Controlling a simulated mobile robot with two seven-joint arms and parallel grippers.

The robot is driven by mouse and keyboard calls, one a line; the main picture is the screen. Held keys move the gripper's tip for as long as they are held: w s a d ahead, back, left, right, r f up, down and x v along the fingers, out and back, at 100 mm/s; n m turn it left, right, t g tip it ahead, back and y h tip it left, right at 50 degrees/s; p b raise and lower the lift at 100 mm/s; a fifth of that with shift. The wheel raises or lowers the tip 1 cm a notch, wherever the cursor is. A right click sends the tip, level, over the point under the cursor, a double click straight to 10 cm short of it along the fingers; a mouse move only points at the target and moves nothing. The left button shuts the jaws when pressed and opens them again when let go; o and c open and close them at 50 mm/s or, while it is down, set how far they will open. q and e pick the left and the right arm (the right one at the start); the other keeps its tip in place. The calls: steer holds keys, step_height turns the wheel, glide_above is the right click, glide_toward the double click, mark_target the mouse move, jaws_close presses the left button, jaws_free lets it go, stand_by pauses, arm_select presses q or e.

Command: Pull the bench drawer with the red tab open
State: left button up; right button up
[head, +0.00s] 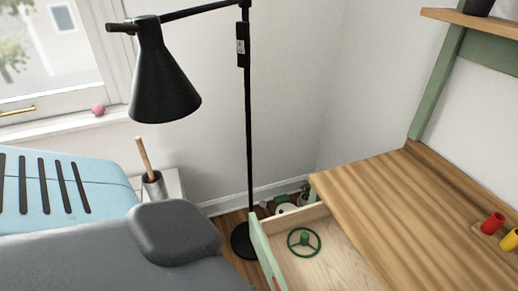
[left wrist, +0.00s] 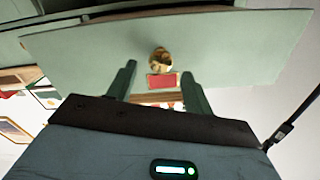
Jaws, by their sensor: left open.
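The bench drawer (head: 318,262) stands pulled out from under the wooden bench top in the head view, its inside showing. Its pale green front (head: 262,252) also fills the upper part of the left wrist view (left wrist: 230,50). On that front are a brass knob (left wrist: 160,60) and a red tab (left wrist: 163,80). My left gripper (left wrist: 158,74) is open, with one finger on each side of the knob and tab in the picture. I cannot tell whether the fingers touch the knob. The left gripper's fingers are hidden in the head view. My right gripper is not in view.
A green handwheel (head: 304,241) lies in the drawer. The bench top (head: 400,200) carries red (head: 493,222) and yellow (head: 510,240) cylinders at right. A black floor lamp (head: 250,130) stands close to the drawer's left. A pot with a wooden handle (head: 153,184) stands left.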

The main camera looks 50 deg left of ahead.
arm_select(q)
steer(key=v, duration=0.5)
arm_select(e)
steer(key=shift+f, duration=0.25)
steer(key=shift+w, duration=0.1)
arm_select(q)
steer(key=s+d+r+n+g+y+p, duration=0.4)
steer(key=s+d+r+n+g+p, duration=0.1)
steer(key=g+p, duration=0.3)
steer(key=shift+s+d+n+p, duration=0.3)
steer(key=shift+s+d+p, duration=0.25)
steer(key=shift+p, duration=0.3)
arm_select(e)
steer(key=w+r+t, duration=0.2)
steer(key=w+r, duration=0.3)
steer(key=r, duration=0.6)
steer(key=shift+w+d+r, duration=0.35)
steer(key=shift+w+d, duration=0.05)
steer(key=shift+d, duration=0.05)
arm_select(q)
steer(key=shift+s, duration=0.1)
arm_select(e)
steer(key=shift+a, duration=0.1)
